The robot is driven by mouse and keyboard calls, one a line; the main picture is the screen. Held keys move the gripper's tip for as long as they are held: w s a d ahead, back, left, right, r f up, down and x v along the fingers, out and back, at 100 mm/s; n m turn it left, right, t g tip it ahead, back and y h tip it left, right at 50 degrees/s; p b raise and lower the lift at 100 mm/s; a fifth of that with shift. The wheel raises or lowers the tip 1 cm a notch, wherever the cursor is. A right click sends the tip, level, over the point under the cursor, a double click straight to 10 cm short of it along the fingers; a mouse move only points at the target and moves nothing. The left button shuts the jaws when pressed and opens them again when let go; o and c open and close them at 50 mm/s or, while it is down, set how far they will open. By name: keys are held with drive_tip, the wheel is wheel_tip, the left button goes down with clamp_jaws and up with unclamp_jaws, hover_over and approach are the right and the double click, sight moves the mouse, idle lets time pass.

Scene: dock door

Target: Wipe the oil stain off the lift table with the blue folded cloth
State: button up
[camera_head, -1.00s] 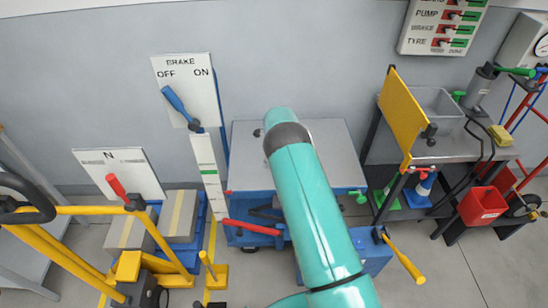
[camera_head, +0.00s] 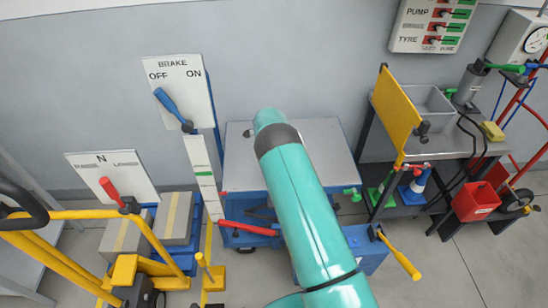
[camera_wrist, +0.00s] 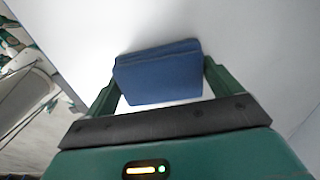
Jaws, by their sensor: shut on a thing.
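The blue folded cloth (camera_wrist: 158,78) is gripped between the green fingers of my gripper (camera_wrist: 160,88) in the wrist view. A plain pale surface fills the picture behind it; I cannot tell whether the cloth touches it. The lift table (camera_head: 325,140), with a grey top on a blue base, stands against the wall in the head view. My teal arm reaches over it and hides part of the top, along with my gripper and the cloth. A small dark spot shows left of my arm's end; I cannot tell whether it is the oil stain.
A brake panel with a blue lever (camera_head: 172,108) stands left of the table. A red lever (camera_head: 248,228) and a yellow-handled lever (camera_head: 403,258) stick out in front. A bench with a yellow board (camera_head: 396,112) and a red bin (camera_head: 476,201) stand at right.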

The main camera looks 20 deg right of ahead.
drive_tip(key=shift+w+a, duration=0.2)
drive_tip(key=shift+a, duration=0.85)
drive_tip(key=shift+w+a, duration=0.2)
drive_tip(key=shift+a, duration=0.8)
drive_tip(key=shift+r, duration=0.1)
drive_tip(key=shift+r, duration=3)
drive_tip(key=shift+r, duration=1.5)
